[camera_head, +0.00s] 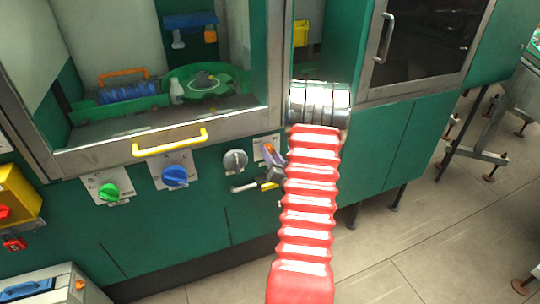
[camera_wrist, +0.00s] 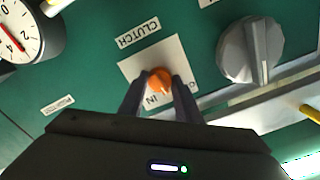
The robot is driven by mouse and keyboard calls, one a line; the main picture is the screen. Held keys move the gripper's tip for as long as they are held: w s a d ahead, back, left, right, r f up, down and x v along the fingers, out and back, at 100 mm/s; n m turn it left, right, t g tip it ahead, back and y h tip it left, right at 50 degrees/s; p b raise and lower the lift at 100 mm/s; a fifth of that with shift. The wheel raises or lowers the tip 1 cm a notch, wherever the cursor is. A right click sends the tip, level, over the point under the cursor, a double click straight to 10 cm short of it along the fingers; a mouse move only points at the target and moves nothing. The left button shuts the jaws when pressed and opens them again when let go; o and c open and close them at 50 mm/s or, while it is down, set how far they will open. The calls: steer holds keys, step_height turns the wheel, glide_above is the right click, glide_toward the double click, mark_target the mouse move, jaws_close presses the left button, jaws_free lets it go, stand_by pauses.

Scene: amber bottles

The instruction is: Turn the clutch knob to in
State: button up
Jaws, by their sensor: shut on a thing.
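The orange clutch knob (camera_wrist: 159,80) sits on a white plate (camera_wrist: 133,68) on the green panel in the wrist view. The word CLUTCH stands beside the plate. IN is printed on the plate near the left finger, and another label is mostly hidden behind the right finger. My gripper (camera_wrist: 160,84) is shut on the knob, with a dark finger on either side of it. I cannot tell which label the knob points to. In the head view, the white plate (camera_head: 262,146) shows behind my gripper (camera_head: 270,158), and my red arm covers the panel to its right.
A grey knob (camera_wrist: 250,52) is close by on the panel, and a dial gauge (camera_wrist: 28,30) is at the upper left. In the head view, a blue knob (camera_head: 175,175) and a green knob (camera_head: 108,191) are further left. A yellow handle (camera_head: 170,142) juts out above them.

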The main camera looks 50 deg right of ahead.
steer(key=m, duration=1.1)
steer(key=shift+w, duration=0.1)
steer(key=shift+m, duration=0.3)
steer(key=o, duration=1.1)
steer(key=shift+c, duration=0.2)
steer(key=v, duration=1.4)
steer(key=shift+f, duration=0.15)
